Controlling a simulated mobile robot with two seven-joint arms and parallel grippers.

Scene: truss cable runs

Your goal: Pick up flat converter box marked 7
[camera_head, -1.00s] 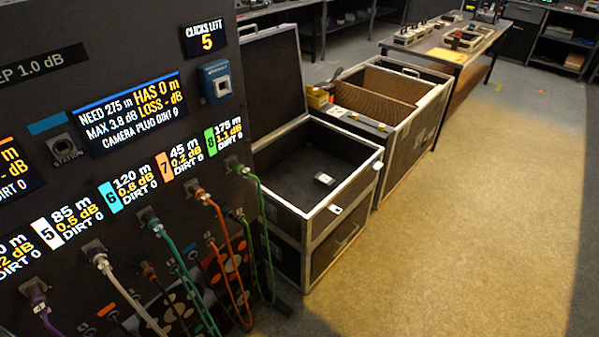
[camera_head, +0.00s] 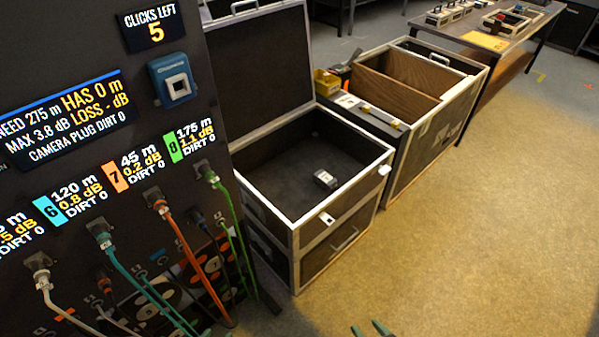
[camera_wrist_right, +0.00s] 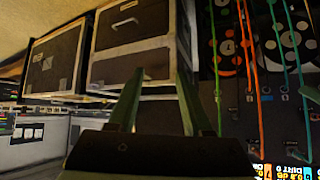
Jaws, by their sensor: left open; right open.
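A small grey box with a light top (camera_head: 325,180) lies on the floor of the open black case (camera_head: 262,193); its marking is too small to read. Several small flat boxes (camera_head: 445,14) stand on the far table, also with no readable marks, so I cannot tell which box is marked 7. The green fingertips of my right gripper (camera_head: 370,330) show at the bottom edge of the head view, well in front of the case. In the right wrist view the right gripper (camera_wrist_right: 160,78) is open, with nothing between its fingers. My left gripper is not in view.
A dark panel (camera_head: 120,185) with screens and hanging coloured cables stands at the left. The open case has a raised lid (camera_head: 262,75) behind it. A divided case (camera_head: 465,105) stands beyond, before the table (camera_head: 533,30). The floor (camera_head: 480,230) at right is clear.

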